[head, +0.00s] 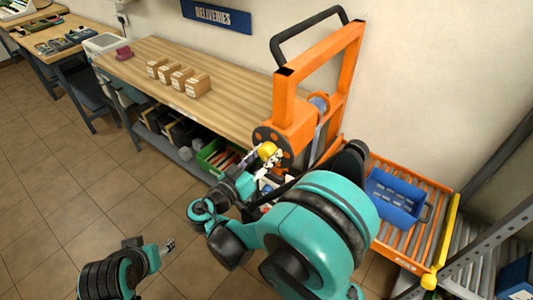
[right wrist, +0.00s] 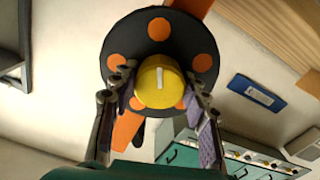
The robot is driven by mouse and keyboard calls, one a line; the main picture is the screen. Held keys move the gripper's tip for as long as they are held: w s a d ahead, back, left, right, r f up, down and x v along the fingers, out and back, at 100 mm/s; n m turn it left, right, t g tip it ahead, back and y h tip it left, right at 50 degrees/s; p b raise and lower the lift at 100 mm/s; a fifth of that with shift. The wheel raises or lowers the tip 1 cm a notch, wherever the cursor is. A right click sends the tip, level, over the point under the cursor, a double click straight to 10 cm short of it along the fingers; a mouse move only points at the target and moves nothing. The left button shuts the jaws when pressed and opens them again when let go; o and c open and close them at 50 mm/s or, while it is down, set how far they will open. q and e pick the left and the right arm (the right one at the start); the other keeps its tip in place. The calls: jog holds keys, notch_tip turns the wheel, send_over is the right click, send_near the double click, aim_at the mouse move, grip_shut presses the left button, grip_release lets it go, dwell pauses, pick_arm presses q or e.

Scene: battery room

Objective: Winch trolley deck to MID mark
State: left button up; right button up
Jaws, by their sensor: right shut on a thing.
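The orange winch trolley mast (head: 345,75) stands against the right end of the workbench, with a black handle on top. Its black winch wheel (head: 268,137) has orange spots and a yellow knob (head: 267,151). In the right wrist view the knob (right wrist: 160,82) sits between the fingers of my right gripper (right wrist: 158,92), which is shut on it. The orange roller deck (head: 393,241) lies to the right of the mast and carries a blue crate (head: 395,197). My right arm hides part of the mast and deck. No MID mark is readable. My left gripper (head: 169,245) is over the floor; its jaws are too small to judge.
The wooden workbench (head: 222,78) holds several small cardboard boxes (head: 178,77); a green bin (head: 212,157) is on its lower shelf. A grey rack (head: 470,235) stands close on the right of the deck. The tiled floor at left is clear.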

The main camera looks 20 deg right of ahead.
jog(key=shift+n, duration=0.9)
jog(key=o, duration=1.2)
jog(key=shift+c, duration=0.2)
notch_tip(320, 180, up, 10)
jog(key=shift+f, duration=0.1)
